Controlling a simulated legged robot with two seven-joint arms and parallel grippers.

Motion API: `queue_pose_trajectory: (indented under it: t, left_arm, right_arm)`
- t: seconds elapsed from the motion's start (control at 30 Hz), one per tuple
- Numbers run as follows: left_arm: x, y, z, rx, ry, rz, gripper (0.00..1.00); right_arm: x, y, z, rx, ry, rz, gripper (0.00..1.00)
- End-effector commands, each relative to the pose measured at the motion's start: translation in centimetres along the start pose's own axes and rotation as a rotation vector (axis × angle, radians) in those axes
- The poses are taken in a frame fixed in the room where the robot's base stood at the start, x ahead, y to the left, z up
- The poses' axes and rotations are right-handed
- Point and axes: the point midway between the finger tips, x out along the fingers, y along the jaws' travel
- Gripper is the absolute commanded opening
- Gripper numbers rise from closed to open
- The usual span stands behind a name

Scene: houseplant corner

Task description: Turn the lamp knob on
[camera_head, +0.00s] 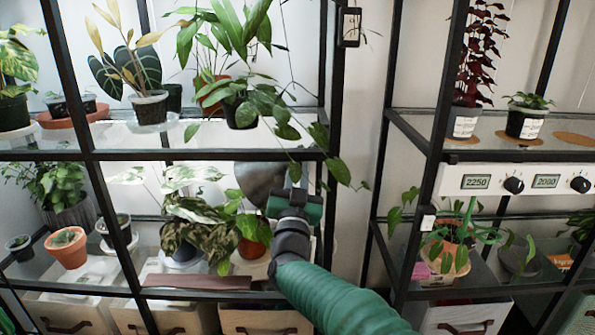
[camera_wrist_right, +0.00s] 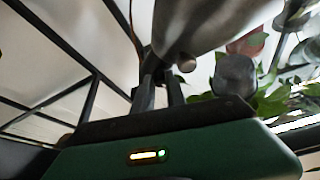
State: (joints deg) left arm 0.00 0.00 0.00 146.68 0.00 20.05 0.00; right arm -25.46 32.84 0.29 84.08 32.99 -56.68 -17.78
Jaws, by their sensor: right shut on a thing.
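A grey metal lamp shade (camera_head: 262,180) hangs in the left rack, just under the middle shelf. In the right wrist view the shade (camera_wrist_right: 205,22) fills the top middle, with a small round brownish end (camera_wrist_right: 186,63) below it. My right gripper (camera_head: 296,188) is raised at the shade's right side. In the wrist view its two dark fingers (camera_wrist_right: 158,75) point up to the lamp and are closed around a small part there, taken as the lamp knob. The fingertips and most of the knob are hidden. My left gripper is out of view.
Trailing leaves (camera_head: 338,170) hang close to the right gripper. A variegated plant (camera_head: 195,215) and a terracotta pot (camera_head: 250,248) stand below the lamp. Black rack posts (camera_head: 334,85) stand close by. A white panel (camera_head: 545,181) with dials is on the right rack.

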Motion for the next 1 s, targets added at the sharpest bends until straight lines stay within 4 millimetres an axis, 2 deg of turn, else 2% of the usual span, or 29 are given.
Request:
queue_pose_trajectory:
  t: [0.6,1.0]
  left_arm:
    - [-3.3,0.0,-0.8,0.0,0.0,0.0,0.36]
    - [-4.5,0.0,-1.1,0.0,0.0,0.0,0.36]
  right_arm:
    - [0.1,-0.5,-0.1,0.367,0.007,0.149,0.0]
    - [0.0,-0.6,-0.1,0.531,0.013,0.216,0.0]
